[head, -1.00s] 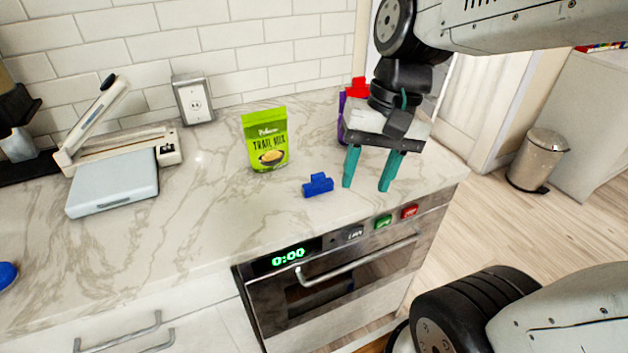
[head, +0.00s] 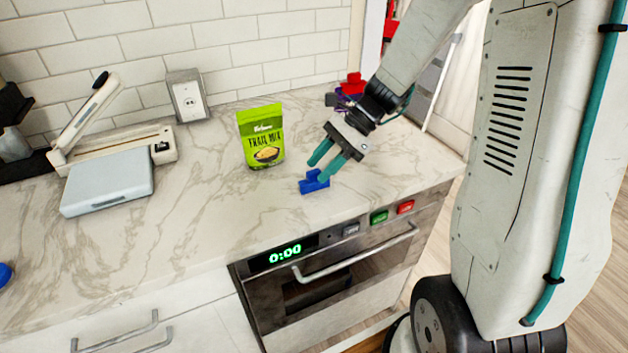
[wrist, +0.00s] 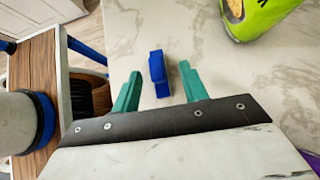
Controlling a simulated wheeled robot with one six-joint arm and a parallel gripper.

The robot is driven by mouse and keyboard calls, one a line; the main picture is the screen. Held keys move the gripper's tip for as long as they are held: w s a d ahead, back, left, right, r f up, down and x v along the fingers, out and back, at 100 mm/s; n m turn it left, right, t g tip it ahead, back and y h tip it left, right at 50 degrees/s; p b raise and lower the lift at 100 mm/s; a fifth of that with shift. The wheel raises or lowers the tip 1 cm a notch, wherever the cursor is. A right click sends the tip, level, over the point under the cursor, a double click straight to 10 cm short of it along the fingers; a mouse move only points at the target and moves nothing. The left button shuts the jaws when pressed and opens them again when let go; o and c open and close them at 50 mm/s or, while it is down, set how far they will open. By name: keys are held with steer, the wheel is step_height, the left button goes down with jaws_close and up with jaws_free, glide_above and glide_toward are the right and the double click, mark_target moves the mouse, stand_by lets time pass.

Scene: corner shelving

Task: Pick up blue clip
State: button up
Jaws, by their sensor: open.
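The blue clip (head: 313,182) lies on the marble counter near its front edge, in front of the trail mix bag. My gripper (head: 320,171) is open, its teal fingers tilted down at the clip from the upper right. One finger partly covers the clip in the head view. In the wrist view, the clip (wrist: 159,73) shows beyond and between the two open fingertips (wrist: 160,80), with nothing held. I cannot tell whether a finger touches it.
A green trail mix bag (head: 262,137) stands upright behind the clip. Red and purple things (head: 350,88) are at the back right. A grey-lidded appliance (head: 108,183) is at the left. An oven (head: 320,270) is below the counter edge. The counter left of the clip is clear.

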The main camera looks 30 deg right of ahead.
mark_target(316, 171)
steer(key=x, duration=0.4)
steer(key=shift+s+a+f, duration=0.15)
steer(key=shift+s+a, duration=0.05)
steer(key=shift+a, duration=0.2)
jaws_close()
